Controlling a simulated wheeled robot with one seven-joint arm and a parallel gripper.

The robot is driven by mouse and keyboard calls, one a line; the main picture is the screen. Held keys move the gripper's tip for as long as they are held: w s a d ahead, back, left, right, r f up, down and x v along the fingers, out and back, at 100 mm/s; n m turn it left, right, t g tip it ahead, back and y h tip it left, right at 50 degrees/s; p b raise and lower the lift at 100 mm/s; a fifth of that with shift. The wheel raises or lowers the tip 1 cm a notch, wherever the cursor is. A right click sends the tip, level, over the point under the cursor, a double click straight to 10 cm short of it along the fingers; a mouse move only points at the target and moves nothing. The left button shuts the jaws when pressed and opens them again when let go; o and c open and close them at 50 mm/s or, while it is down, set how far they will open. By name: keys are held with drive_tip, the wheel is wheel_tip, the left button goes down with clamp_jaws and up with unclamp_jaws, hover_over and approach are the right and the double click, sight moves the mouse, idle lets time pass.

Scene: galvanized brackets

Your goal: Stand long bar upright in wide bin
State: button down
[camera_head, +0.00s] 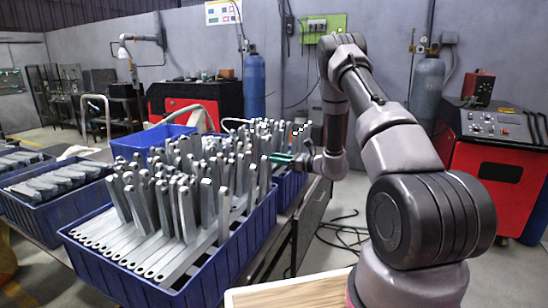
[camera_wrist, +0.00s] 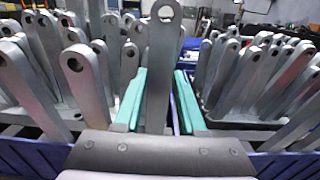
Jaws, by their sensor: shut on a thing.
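My gripper (camera_head: 282,158) has teal fingers and is over the back right part of the blue bins in the head view. In the wrist view my gripper (camera_wrist: 160,100) is shut on a long grey metal bar (camera_wrist: 160,65) with a round hole at its top end. The bar looks roughly upright between the fingers; its lower end is hidden. A large blue bin (camera_head: 240,262) in front holds many upright bars and a row of bars lying flat. I cannot pick out the held bar in the head view among the others.
Another blue bin (camera_head: 288,190) full of upright bars stands behind it. Standing bars crowd both sides of my gripper in the wrist view, such as a bar (camera_wrist: 85,85) on the left. A bin of grey parts (camera_head: 45,215) is at the left. A wooden surface (camera_head: 290,292) is at the front.

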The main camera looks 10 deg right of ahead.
drive_tip(key=shift+c, duration=2)
unclamp_jaws()
drive_tip(key=v, duration=1)
drive_tip(key=shift+s+d, duration=0.25)
drive_tip(key=shift+d, duration=0.05)
